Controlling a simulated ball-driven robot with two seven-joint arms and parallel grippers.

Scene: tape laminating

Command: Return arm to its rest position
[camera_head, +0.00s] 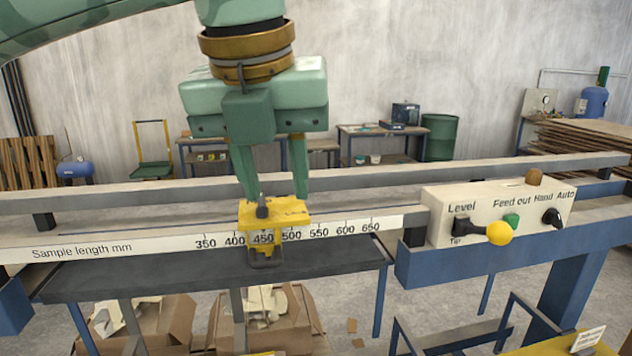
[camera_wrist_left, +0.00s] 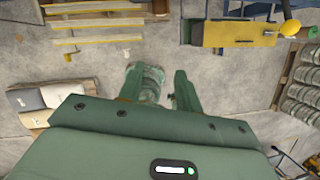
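My left gripper (camera_head: 276,196) hangs from the arm at the top left of the head view, fingers pointing down. Its two fingers are spread with nothing held between them. The fingertips appear just above the yellow slider (camera_head: 285,214) on the sample length scale (camera_head: 140,242); the slider stands near the 450 mark. In the left wrist view the gripper (camera_wrist_left: 157,78) also shows parted fingers, with a pale green rounded thing beyond them that I cannot identify. My right gripper is in neither view.
A control box (camera_head: 470,209) with a yellow knob (camera_head: 499,232) sits on the rail at the right. A long grey rail (camera_head: 130,199) runs behind the scale. Open cardboard boxes (camera_head: 165,318) stand on the floor below. The space above the rail around the arm is clear.

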